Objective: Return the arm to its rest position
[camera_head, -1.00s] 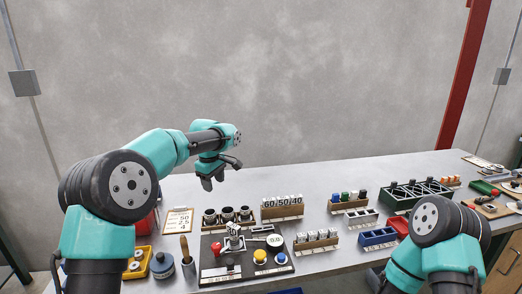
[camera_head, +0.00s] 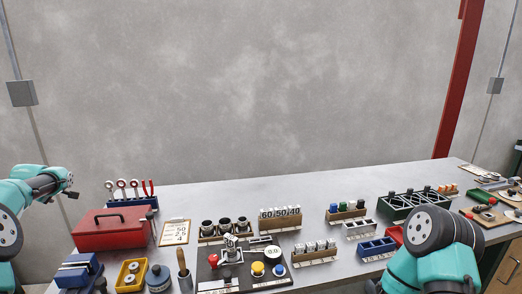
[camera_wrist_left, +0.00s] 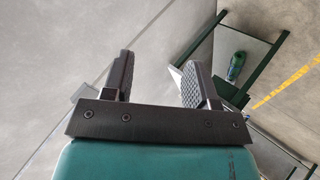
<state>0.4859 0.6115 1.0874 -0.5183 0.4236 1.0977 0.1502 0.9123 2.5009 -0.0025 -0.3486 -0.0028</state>
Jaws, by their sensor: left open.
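My left arm is folded at the far left edge of the head view, with its left gripper (camera_head: 70,188) beyond the left end of the bench and clear of it. In the left wrist view the left gripper (camera_wrist_left: 157,80) has its two black fingers spread apart, with nothing between them. My right arm shows only as teal and black links at the lower right of the head view; its gripper is out of view. The grey bench (camera_head: 330,180) lies below and between the arms.
On the bench are a red toolbox (camera_head: 110,229), a clipboard (camera_head: 174,232), a black device panel (camera_head: 243,268), a 60/50/40 block stand (camera_head: 280,218), blue bins (camera_head: 377,247) and a green rack (camera_head: 412,198). The wrist view shows floor with a yellow line (camera_wrist_left: 285,82) and a green-framed stand (camera_wrist_left: 262,62).

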